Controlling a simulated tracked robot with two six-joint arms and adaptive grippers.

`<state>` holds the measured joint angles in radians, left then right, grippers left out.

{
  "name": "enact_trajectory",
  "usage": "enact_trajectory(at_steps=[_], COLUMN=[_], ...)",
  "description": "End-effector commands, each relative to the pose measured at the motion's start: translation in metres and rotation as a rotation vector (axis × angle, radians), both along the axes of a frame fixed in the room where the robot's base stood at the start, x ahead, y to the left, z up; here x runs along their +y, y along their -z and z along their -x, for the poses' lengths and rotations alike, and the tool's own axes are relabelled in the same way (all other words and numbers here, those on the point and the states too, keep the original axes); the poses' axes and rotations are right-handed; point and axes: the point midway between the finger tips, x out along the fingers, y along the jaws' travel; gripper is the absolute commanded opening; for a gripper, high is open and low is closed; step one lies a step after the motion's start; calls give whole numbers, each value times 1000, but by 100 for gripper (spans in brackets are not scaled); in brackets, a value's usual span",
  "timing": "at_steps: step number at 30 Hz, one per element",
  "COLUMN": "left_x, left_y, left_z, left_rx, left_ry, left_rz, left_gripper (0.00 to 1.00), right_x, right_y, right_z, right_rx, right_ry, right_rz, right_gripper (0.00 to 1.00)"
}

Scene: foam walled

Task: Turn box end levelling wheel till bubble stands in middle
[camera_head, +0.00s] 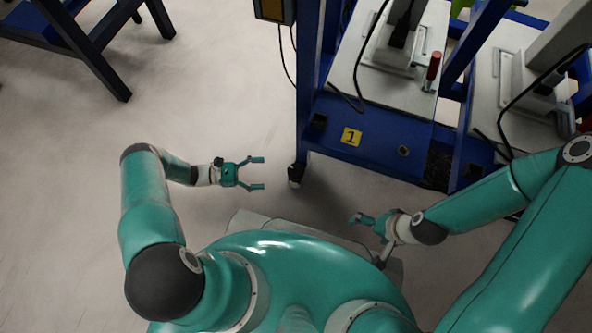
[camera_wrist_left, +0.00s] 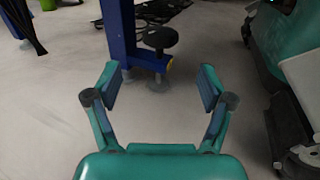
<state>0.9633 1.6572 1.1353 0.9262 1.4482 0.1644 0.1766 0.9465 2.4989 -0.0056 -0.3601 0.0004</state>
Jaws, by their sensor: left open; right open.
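A black knob-like wheel on a foot (camera_head: 295,175) stands at the near left corner of the blue bench frame (camera_head: 370,157). It also shows in the left wrist view as a dark round wheel (camera_wrist_left: 160,38), ahead and between my fingertips. A small round fitting (camera_head: 403,150) sits on the blue beam; I cannot tell whether it is the bubble level, and no bubble is readable. My left gripper (camera_head: 258,173) is open and empty, left of the wheel and apart from it. My right gripper (camera_head: 357,219) is open in front of the bench, apart from it.
A yellow label marked 1 (camera_head: 351,137) is on the beam. Grey machines, one with a red handle (camera_head: 432,70), stand on the bench. A blue post (camera_wrist_left: 118,30) rises beside the wheel. Grey floor (camera_head: 220,95) is clear at left.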

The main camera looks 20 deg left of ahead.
Motion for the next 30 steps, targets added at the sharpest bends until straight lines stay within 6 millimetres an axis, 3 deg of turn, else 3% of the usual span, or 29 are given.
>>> enact_trajectory(at_steps=[9, 15, 21, 30], left_x=[-67, -96, -109, -110], left_y=[1, 1, 0, 0], left_z=[-24, -36, -41, -41], left_rx=[1, 0, -1, 0], left_ry=[6, 5, 3, 3], left_rz=[0, -1, -1, -2], left_gripper=[81, 81, 81, 81], right_x=[0, 0, 0, 0], right_y=[5, 9, 11, 11], right_z=[0, 0, 0, 0], right_rx=[0, 0, 0, 0], right_ry=[0, 0, 0, 0], right_rz=[0, 0, 0, 0], right_gripper=[100, 100, 100, 100])
